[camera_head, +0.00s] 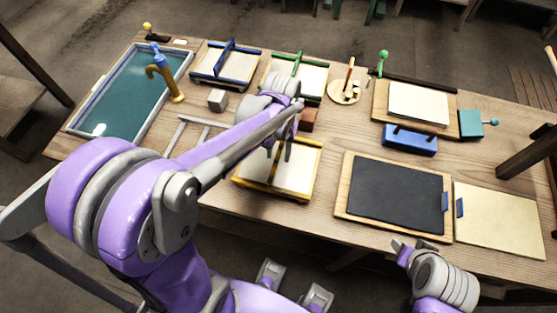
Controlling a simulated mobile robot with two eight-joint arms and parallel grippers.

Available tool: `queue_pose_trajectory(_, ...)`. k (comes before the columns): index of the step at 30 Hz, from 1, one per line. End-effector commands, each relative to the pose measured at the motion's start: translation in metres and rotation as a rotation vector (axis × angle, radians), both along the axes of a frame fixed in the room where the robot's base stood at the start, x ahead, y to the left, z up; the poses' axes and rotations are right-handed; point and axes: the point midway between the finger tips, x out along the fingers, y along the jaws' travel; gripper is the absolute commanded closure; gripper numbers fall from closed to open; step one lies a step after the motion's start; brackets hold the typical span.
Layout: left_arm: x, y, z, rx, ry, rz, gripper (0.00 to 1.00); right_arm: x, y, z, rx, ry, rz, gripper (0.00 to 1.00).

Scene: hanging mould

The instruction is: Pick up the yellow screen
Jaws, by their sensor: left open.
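The yellow screen (305,167) is a pale panel with a yellow frame and a raised yellow bar. It lies on the table near the front edge, left of the black slab. My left gripper (281,153) is open, its fingers pointing down over the screen's raised bar. The forearm and wrist hide part of the screen's far left side. I cannot tell whether the fingers touch the bar. My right gripper (405,248) is near the table's front edge, below the black slab, and its jaw opening is unclear.
A blue-framed screen (243,74) and a green-framed screen (314,79) lie farther back. A water-filled tray (131,97) is at left. A black slab on a wooden board (395,194) and a pale sheet (498,221) lie at right. A reddish block (308,120) sits behind the yellow screen.

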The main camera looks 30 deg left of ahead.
Motion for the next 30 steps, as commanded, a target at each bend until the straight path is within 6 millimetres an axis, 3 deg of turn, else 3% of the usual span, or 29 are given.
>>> queue_pose_trajectory(7,-0.0001,-0.0001,-0.0014,0.000,0.000,0.000,0.52,0.0000,0.0000,0.0000,0.000,0.000,0.000,0.50)
queue_pose_trajectory(15,0.0000,-0.0001,-0.0012,0.000,0.000,0.000,1.00,0.0000,0.0000,0.0000,0.000,0.000,0.000,0.50)
queue_pose_trajectory(30,0.0000,-0.0001,0.0025,0.000,0.000,0.000,1.00,0.0001,0.0000,0.0006,0.000,0.000,0.000,0.50)
